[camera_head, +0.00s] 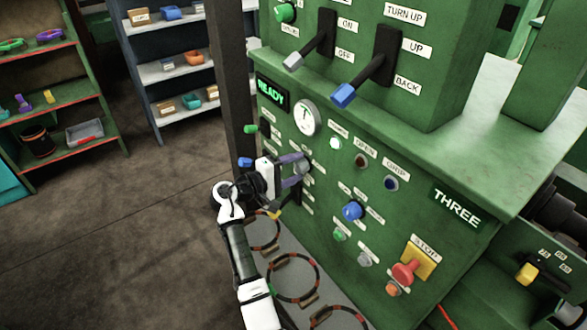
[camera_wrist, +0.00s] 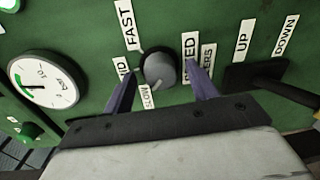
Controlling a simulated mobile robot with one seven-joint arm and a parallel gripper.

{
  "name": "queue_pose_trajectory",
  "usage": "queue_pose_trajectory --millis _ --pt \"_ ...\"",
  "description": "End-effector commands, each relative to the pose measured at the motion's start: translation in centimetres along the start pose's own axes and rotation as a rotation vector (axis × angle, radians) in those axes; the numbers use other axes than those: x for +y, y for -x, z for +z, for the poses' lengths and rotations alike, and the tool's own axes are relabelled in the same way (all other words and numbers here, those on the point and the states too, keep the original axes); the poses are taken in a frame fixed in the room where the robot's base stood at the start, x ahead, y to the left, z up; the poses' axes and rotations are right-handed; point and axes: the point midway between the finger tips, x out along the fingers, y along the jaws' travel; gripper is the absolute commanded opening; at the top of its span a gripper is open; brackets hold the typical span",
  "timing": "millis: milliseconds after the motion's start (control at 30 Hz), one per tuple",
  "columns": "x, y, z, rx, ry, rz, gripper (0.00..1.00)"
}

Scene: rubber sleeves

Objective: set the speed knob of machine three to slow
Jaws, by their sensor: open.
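Machine three (camera_head: 470,85) is the green cabinet with a THREE plate (camera_head: 457,207). Its grey speed knob (camera_wrist: 158,70) shows in the wrist view, with labels FAST (camera_wrist: 128,25), MID, SLOW (camera_wrist: 148,98) and SPEED around it. In the head view my gripper (camera_head: 299,171) is at the panel's left part and partly covers the labels there.
A round gauge (camera_head: 307,118) sits above my gripper and a blue knob (camera_head: 352,211) to its right. A red stop button (camera_head: 405,271) is lower right. Two levers (camera_head: 378,68) jut out above. Hoops (camera_head: 292,278) lie below beside my arm. Shelves stand at the back left.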

Motion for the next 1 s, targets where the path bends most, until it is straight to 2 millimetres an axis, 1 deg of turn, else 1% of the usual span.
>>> queue_pose_trajectory --millis 133,233,500,600,700,833,1000 --pt "-0.1 0.8 -0.1 0.001 0.0 0.001 0.58" --pt "-0.3 2.3 -0.1 0.003 -0.001 0.001 0.58" --pt "-0.3 8.4 -0.1 0.004 -0.001 0.001 0.58" --pt "-0.3 10.5 -0.1 0.004 -0.002 0.001 0.58" --pt "-0.2 12.1 -0.1 0.003 0.0 0.001 0.58" --pt "-0.1 13.4 -0.1 0.002 -0.001 0.0 0.58" --pt "0.0 13.9 0.0 0.0 -0.001 0.0 0.58"
